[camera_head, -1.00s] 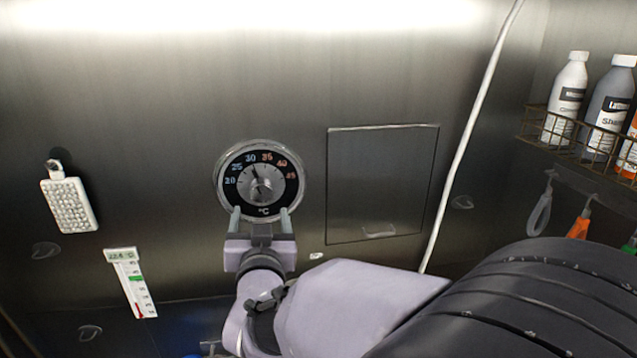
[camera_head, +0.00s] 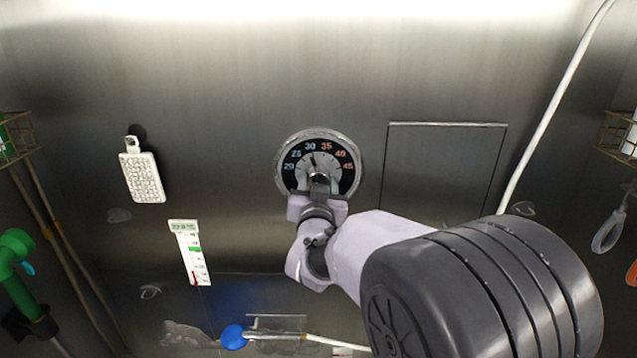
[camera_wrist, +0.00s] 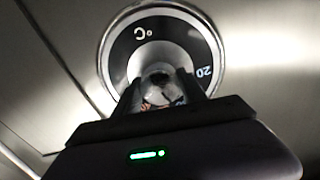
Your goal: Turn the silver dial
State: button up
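The silver dial (camera_head: 330,165) is a round chrome-rimmed thermostat on the steel wall. It has a black scale marked 20 to 45 and a silver centre; its pointer stands near 30. My gripper (camera_head: 318,182) is at the dial's centre and hides its lower middle. In the wrist view, the dial (camera_wrist: 125,48) appears turned, with its knob (camera_wrist: 158,92) between my two fingers (camera_wrist: 160,84). The fingers look apart, one on either side of the knob; contact is not clear.
A square panel (camera_head: 445,165) lies right of the dial, with a white hose (camera_head: 560,105) beyond. A white studded brush (camera_head: 142,178) and a thermometer strip (camera_head: 191,253) hang to the left. A blue-ended tool (camera_head: 232,337) is below. Bare wall surrounds the dial.

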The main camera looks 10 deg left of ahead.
jog(key=c, duration=0.4)
jog(key=b, duration=0.3)
jog(key=shift+f+m, duration=0.3)
jog(key=shift+m, duration=0.1)
jog(key=shift+r, duration=0.25)
jog(key=o, duration=1.3)
jog(key=shift+o, duration=0.2)
jog(key=b+v, duration=0.2)
jog(key=v, duration=1.5)
jog(key=shift+s+d, duration=0.15)
jog(key=shift+s, duration=0.05)
